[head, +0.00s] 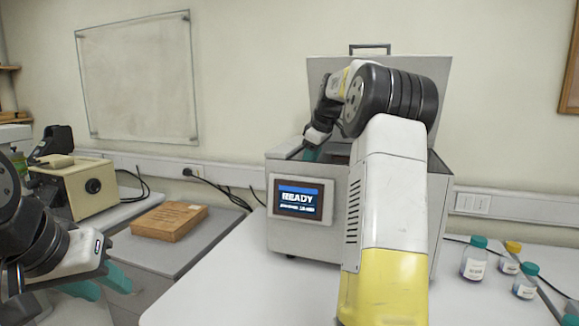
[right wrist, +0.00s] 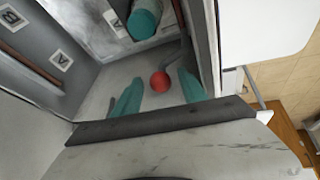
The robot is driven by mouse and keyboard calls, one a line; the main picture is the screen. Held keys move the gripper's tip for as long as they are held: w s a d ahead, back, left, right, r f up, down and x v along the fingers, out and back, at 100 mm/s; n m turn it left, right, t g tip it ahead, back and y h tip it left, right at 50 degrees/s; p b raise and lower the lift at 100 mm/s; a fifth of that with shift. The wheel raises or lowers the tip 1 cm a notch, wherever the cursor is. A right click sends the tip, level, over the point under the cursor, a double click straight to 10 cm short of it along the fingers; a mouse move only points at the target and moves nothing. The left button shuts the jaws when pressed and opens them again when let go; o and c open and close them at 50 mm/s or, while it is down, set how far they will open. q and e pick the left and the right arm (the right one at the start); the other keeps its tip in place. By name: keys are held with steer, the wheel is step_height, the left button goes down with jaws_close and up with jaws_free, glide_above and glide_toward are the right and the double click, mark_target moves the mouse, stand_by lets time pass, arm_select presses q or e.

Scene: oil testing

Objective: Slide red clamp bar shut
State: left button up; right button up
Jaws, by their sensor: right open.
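The grey machine (head: 300,235) stands on the table with its lid raised and its screen reading READY. My right arm reaches over it, and its gripper (head: 312,153) points down into the opening. In the right wrist view my right gripper (right wrist: 157,95) is open, with a red ball-shaped knob (right wrist: 161,82) between its teal fingertips. I cannot tell whether they touch it. The knob looks like the end of the red clamp bar; the rest of the bar is not clear. A teal-capped bottle (right wrist: 145,18) lies inside the machine. My left gripper (head: 100,284) is open and empty at lower left.
Several capped bottles (head: 474,260) stand on the table right of the machine. A wooden box (head: 169,221) lies on the grey surface to the left, near a beige instrument (head: 85,187). Inside, walls carry labels marked A and B (right wrist: 60,60). White table in front is clear.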

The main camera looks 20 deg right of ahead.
steer(key=shift+w+a+f, duration=0.1)
steer(key=shift+w+f, duration=0.15)
steer(key=shift+f, duration=0.3)
steer(key=shift+c, duration=0.2)
jaws_close()
stand_by(0.9)
